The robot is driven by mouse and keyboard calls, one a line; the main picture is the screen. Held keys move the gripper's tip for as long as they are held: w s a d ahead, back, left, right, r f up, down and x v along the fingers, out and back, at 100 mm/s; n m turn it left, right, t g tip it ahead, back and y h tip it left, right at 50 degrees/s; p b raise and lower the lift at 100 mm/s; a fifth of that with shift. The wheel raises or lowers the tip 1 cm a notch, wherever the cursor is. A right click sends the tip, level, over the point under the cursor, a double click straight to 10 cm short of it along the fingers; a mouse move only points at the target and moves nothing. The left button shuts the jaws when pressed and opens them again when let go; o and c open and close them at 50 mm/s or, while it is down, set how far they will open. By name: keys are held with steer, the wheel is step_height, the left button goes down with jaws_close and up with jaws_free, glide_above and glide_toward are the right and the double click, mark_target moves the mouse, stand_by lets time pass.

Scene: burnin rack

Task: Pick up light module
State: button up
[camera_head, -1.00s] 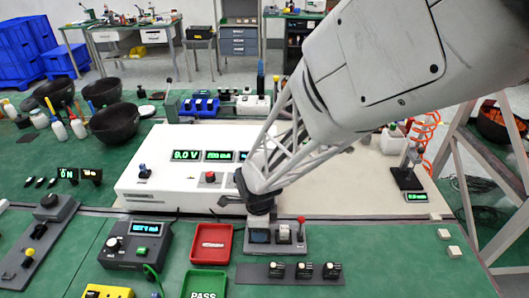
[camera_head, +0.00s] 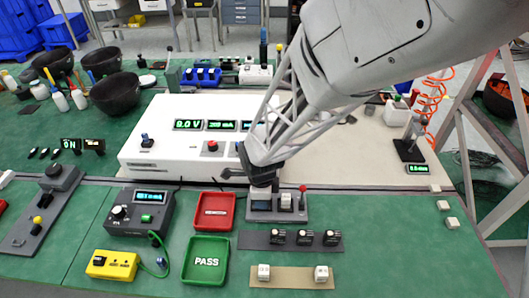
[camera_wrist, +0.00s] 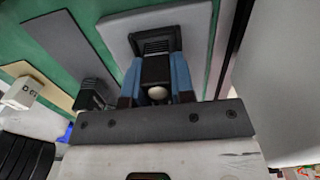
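A dark block with a small round white dome (camera_wrist: 157,92), which looks like the light module, sits between the blue-padded fingers of my gripper (camera_wrist: 156,80) in the wrist view. The fingers lie close along both its sides; I cannot tell whether they press on it. Beyond it is a black ridged part (camera_wrist: 156,42) on a light grey plate. In the head view my gripper (camera_head: 262,180) is low over the left end of a grey fixture (camera_head: 280,217). That fixture carries a light block and a red-knobbed lever (camera_head: 303,189). My arm hides part of this area.
A white power unit (camera_head: 160,160) stands behind the fixture. A red tray (camera_head: 214,211) and green PASS tray (camera_head: 206,261) lie to its left. A dark strip with knobs (camera_head: 290,241) and a tan strip with white blocks (camera_head: 292,278) lie in front. The green mat at right is mostly clear.

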jaws_close()
steer(key=shift+r, duration=0.15)
steer(key=shift+r, duration=0.45)
steer(key=shift+s+d+r, duration=0.1)
steer(key=shift+s+r, duration=0.05)
steer(key=shift+r, duration=0.45)
steer(key=shift+s+d+r, duration=0.1)
steer(key=shift+s+r, duration=0.05)
steer(key=shift+r, duration=0.45)
steer(key=s+d, duration=0.3)
steer(key=s, duration=0.4)
steer(key=s+d+r, duration=0.1)
steer(key=s+d, duration=0.2)
steer(key=s, duration=0.4)
steer(key=shift+r, duration=0.2)
